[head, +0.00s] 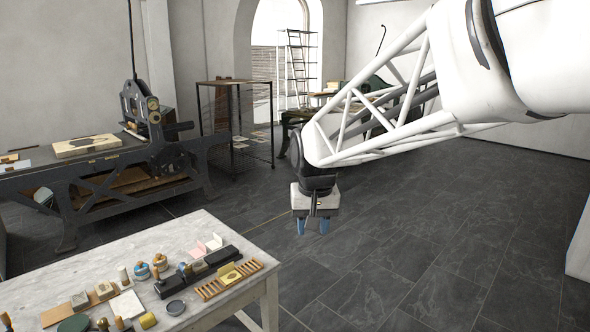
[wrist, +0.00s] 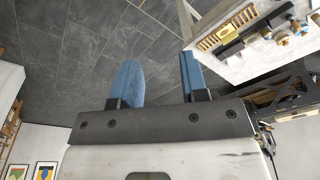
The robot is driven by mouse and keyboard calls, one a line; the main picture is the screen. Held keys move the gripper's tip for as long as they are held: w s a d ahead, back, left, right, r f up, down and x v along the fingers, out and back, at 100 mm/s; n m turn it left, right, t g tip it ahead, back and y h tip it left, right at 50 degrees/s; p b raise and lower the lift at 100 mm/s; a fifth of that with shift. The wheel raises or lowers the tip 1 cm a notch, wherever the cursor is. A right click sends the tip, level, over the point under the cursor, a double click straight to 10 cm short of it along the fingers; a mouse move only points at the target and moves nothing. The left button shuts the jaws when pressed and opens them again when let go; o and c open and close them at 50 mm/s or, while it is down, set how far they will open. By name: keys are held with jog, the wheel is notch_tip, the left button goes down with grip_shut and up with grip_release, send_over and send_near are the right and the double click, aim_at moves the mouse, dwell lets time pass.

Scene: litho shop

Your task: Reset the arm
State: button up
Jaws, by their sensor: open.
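My gripper (head: 312,232) hangs at the end of my white arm in the head view, fingers pointing down over the dark tiled floor. It is to the right of the marble-topped table and clear of its edge. In the wrist view my gripper's two blue fingers (wrist: 160,80) stand apart with only floor tiles and a table edge behind them. Nothing is held between them.
The marble table (head: 200,237) at lower left holds many small tools, including a wooden rack (head: 228,280) and a black block (head: 181,283). A large press (head: 150,150) stands behind. A wire rack (head: 236,125) is at the back. The floor at right is clear.

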jog(key=s+d+f, duration=0.1)
jog(key=s+d, duration=0.4)
jog(key=s, duration=0.4)
jog(key=s+d+f, duration=0.2)
jog(key=s+d, duration=0.2)
jog(key=s, duration=0.5)
jog(key=s+d+f+m+t, duration=0.1)
jog(key=s+d+f, duration=0.1)
jog(key=s+d, duration=0.3)
jog(key=shift+s+d+f+h, duration=0.2)
jog(key=shift+s+d+h, duration=0.15)
jog(key=shift+s, duration=1.7)
